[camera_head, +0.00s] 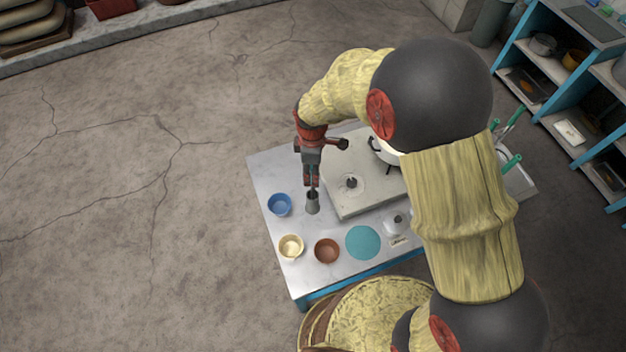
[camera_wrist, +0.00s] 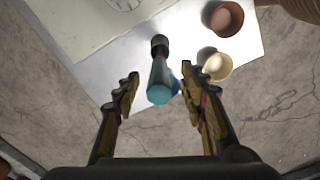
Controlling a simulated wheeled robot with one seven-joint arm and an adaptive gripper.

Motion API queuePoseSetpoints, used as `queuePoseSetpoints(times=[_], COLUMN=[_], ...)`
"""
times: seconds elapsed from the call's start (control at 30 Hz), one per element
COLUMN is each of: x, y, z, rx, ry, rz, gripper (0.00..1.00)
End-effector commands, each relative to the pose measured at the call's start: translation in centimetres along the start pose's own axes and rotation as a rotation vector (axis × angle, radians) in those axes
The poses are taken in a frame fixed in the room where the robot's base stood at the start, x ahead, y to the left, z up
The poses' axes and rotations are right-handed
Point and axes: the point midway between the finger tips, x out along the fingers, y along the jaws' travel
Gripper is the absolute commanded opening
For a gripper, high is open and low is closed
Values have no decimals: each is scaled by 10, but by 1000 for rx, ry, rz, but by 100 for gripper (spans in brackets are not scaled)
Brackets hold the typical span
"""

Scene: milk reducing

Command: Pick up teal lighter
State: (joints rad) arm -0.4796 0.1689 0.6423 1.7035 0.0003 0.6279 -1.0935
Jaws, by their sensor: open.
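The teal lighter (camera_wrist: 158,92) shows in the wrist view as a slim object with a teal near end and a dark far end. It lies between the two fingers of my gripper (camera_wrist: 163,77), with gaps on both sides. My gripper is open and holds nothing. In the head view my gripper (camera_head: 312,186) points down over the left part of the table, just above a small grey piece with a dark top (camera_head: 312,204). The fingers partly hide what is between them there, and I cannot tell whether they touch it.
The white table (camera_head: 280,172) holds a blue bowl (camera_head: 279,204), a cream bowl (camera_head: 291,246), a brown bowl (camera_head: 327,250) and a teal disc (camera_head: 362,242) near the gripper. A pale stove block (camera_head: 376,196) stands just right. The floor at left is clear.

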Motion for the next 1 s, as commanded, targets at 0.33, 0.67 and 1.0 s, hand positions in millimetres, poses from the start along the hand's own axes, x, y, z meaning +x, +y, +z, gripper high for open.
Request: queuePoseSetpoints(times=[0.33, 0.67, 1.0], x=[27, 27, 27], y=[0, 0, 0], z=[1, 1, 1], rx=[1, 1, 1], ry=[0, 0, 0], rz=[1, 1, 1], gripper=[42, 31, 12])
